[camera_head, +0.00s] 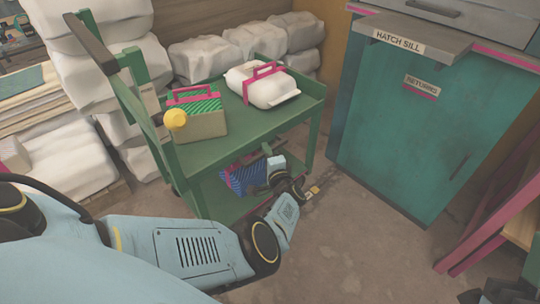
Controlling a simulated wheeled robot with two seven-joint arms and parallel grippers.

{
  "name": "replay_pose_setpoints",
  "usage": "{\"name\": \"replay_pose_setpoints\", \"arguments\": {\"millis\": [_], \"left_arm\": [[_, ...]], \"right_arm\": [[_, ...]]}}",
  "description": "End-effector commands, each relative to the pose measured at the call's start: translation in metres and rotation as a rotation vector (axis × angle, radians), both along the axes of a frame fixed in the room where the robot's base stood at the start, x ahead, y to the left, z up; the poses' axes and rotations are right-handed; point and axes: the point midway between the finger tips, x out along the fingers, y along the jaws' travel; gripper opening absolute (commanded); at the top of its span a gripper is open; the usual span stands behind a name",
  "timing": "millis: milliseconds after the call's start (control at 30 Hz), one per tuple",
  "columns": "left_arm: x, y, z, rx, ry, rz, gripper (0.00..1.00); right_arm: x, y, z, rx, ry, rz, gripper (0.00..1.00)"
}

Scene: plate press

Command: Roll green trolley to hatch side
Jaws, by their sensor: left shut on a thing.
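The green trolley (318,88) stands left of the hatch cabinet, with a gap of floor between them. Its dark handle bar (90,42) is at the left end. My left arm reaches low across its front. My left gripper (264,158) is shut at the lower shelf, by the pink handle of a blue striped box (238,180); the fingertips are small and partly hidden, but it appears to hold that handle. The teal hatch cabinet (405,130) has a "HATCH SILL" label (398,41). Dark parts, seemingly my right gripper (482,295), show at the bottom right edge.
On the trolley's top are a green striped box (205,124) with a yellow knob and a white pack (265,90) with a pink handle. White sacks (75,165) crowd the left and back. A pink-framed stand (485,240) is at right.

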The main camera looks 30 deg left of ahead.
Motion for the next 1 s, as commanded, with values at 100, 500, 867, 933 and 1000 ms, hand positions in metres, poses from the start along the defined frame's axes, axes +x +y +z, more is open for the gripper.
{"name": "replay_pose_setpoints", "arguments": {"millis": [100,500,867,933,1000], "left_arm": [[0.0003,0.0051,0.0003,0.002,0.000,0.013,0.00],[0.0026,0.0064,0.0021,0.002,-0.003,0.016,0.00],[0.0017,0.0059,0.0011,0.002,-0.001,0.017,0.36],[0.0013,0.0057,0.0008,0.001,-0.001,0.017,0.36],[0.0011,0.0057,0.0005,0.001,-0.001,0.018,0.36]], "right_arm": [[-0.0023,-0.0006,0.0005,0.007,-0.021,0.000,0.34],[-0.0038,-0.0010,0.0014,0.010,-0.035,0.000,0.34],[-0.0035,-0.0011,0.0016,0.011,-0.034,-0.001,0.34],[-0.0035,-0.0011,0.0016,0.011,-0.034,-0.001,0.34],[-0.0035,-0.0011,0.0016,0.011,-0.034,-0.001,0.34]]}}
